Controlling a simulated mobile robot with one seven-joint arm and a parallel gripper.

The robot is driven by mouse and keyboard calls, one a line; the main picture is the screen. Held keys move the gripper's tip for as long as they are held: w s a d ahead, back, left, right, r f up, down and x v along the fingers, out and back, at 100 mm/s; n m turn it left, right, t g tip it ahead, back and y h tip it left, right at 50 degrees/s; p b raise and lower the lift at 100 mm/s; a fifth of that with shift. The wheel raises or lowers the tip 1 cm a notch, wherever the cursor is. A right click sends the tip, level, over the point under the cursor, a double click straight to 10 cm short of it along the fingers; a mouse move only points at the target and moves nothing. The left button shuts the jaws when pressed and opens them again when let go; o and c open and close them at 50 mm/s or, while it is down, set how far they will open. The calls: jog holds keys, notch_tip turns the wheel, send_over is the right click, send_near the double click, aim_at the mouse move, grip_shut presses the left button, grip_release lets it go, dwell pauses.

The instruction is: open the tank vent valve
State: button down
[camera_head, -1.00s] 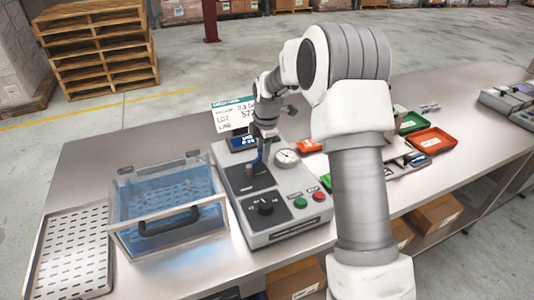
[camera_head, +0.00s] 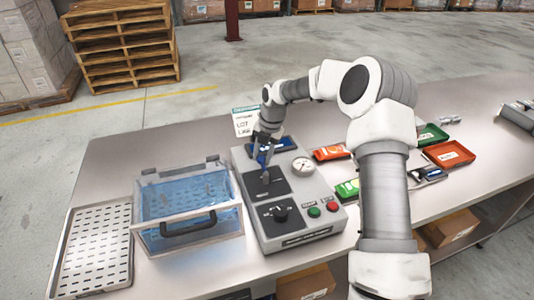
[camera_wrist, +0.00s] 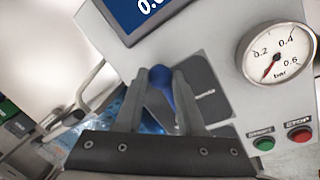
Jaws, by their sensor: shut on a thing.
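The tank vent valve shows as a blue lever (camera_wrist: 162,76) on a dark plate of the grey control box (camera_head: 325,225). My gripper (camera_wrist: 160,84) is shut on the lever, with one finger on each side and the rounded blue top showing between them. In the head view my gripper (camera_head: 264,158) is over the upper left part of the box, and the fingers hide much of the lever. The clear tank (camera_head: 215,237) with blue contents and a black handle stands left of the box. The round gauge (camera_wrist: 276,54) has its red needle near the low end.
A perforated metal tray (camera_head: 68,290) lies at the far left of the bench. A black knob (camera_head: 281,213), a green button (camera_head: 314,212) and a red button (camera_head: 331,207) sit on the box front. Orange and green bins (camera_head: 450,154) stand to the right.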

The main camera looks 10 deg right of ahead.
jog(key=shift+a+n, duration=0.4)
jog(key=shift+n, duration=0.3)
jog(key=shift+a, duration=0.1)
jog(key=c, duration=0.5)
grip_release()
jog(key=shift+s, duration=0.1)
jog(key=shift+r, duration=0.1)
jog(key=d+r, duration=0.1)
jog(key=r, duration=0.4)
jog(key=d+r, duration=0.1)
jog(key=r, duration=0.5)
jog(key=s+d+r, duration=0.1)
jog(key=r, duration=0.5)
jog(key=shift+s+d, duration=0.1)
